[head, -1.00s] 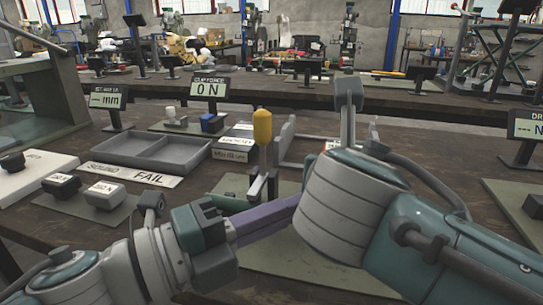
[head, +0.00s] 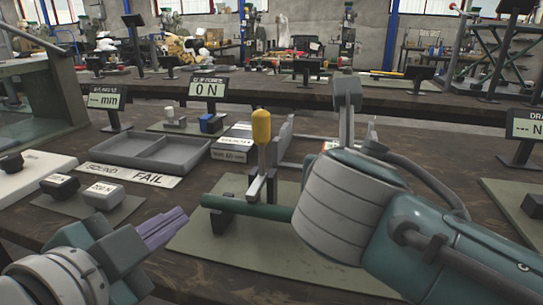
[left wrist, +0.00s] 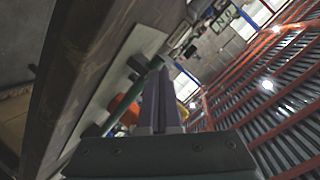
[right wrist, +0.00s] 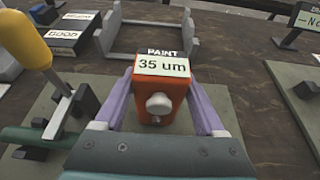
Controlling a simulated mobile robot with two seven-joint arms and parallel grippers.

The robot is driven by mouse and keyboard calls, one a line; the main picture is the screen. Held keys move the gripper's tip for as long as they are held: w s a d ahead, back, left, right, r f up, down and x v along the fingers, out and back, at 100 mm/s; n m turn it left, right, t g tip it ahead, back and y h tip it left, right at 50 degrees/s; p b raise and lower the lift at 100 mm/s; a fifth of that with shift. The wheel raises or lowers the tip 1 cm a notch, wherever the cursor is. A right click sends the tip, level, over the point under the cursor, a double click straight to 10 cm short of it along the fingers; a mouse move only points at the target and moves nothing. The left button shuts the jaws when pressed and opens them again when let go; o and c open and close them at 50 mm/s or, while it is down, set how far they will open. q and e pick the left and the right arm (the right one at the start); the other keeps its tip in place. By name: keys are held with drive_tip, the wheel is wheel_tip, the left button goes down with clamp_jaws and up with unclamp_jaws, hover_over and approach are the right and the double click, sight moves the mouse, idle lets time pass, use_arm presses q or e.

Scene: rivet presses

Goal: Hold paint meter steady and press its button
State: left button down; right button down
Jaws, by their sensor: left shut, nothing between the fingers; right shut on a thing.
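The paint meter (right wrist: 160,95) is an orange-red box with a display reading "35 um" and a round pale button (right wrist: 159,104) on the face toward the right wrist camera. My right gripper (right wrist: 160,112) is shut on it, with a purple finger along each side. In the head view my right arm hides the meter. My left gripper (head: 166,228) is shut and empty, at the lower left, apart from the meter. Its closed purple fingers (left wrist: 160,105) also show in the left wrist view, with part of an orange shape behind them.
A yellow-handled clamp (head: 262,127) and a green tube (head: 246,208) stand on a green mat (head: 212,252) left of my right arm.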

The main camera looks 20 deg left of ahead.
drive_tip(key=shift+d+f, duration=0.15)
drive_tip(key=shift+f, duration=0.05)
use_arm(q)
drive_tip(key=s+f+n+g, duration=0.3)
drive_tip(key=s+g, duration=0.2)
drive_tip(key=s, duration=0.3)
drive_tip(key=s+f+n+g, duration=0.3)
drive_tip(key=s+n+g, duration=0.1)
drive_tip(key=s, duration=0.4)
drive_tip(key=shift+d+g, duration=0.35)
drive_tip(key=shift+g, duration=0.05)
use_arm(e)
drive_tip(key=shift+c, duration=1)
unclamp_jaws()
drive_tip(key=shift+o, duration=1)
drive_tip(key=shift+r, duration=0.1)
use_arm(q)
drive_tip(key=shift+s, duration=0.1)
use_arm(e)
drive_tip(key=shift+s, duration=0.1)
